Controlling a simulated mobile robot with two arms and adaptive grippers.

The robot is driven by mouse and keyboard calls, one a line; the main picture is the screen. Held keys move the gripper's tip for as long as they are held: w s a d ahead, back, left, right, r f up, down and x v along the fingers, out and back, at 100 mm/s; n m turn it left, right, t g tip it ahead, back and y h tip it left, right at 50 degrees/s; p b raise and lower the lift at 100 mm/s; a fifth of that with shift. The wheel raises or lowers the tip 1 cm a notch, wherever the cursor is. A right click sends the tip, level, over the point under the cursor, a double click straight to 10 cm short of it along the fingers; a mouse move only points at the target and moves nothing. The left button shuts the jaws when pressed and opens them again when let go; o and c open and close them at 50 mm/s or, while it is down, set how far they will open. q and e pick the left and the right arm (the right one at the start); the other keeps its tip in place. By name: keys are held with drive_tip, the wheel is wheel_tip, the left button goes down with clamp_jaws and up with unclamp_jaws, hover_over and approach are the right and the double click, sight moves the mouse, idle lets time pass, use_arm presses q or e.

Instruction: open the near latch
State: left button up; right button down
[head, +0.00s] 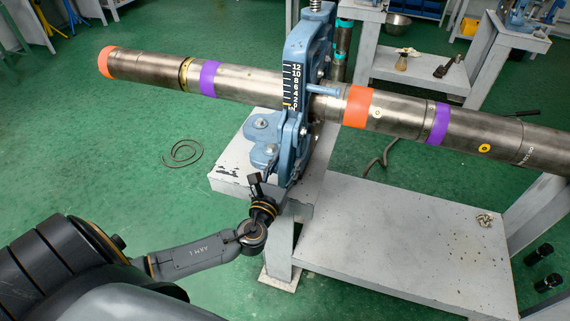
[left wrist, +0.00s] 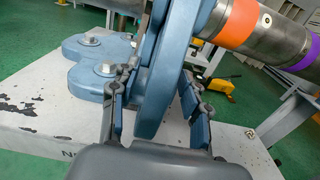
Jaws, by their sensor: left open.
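A blue pipe vise (head: 306,60) stands upright on a pale, chipped stand (head: 232,180) and holds a long steel pipe (head: 250,84). My left gripper (head: 255,184) is at the vise's near lower side, by its base. In the left wrist view, the left gripper (left wrist: 158,95) is open, one finger on each side of a thick blue upright part of the vise (left wrist: 168,70). I cannot tell whether the fingers touch it, or which part is the near latch. My right gripper is not in view.
The pipe carries orange (head: 358,107) and purple (head: 209,79) bands and extends far to both sides above the stand. A grey lower shelf (head: 400,250) lies to the right. A coiled cable (head: 182,153) is on the green floor. Open floor lies to the left.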

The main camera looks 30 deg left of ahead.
use_arm(q)
drive_tip(key=shift+w, duration=0.2)
clamp_jaws()
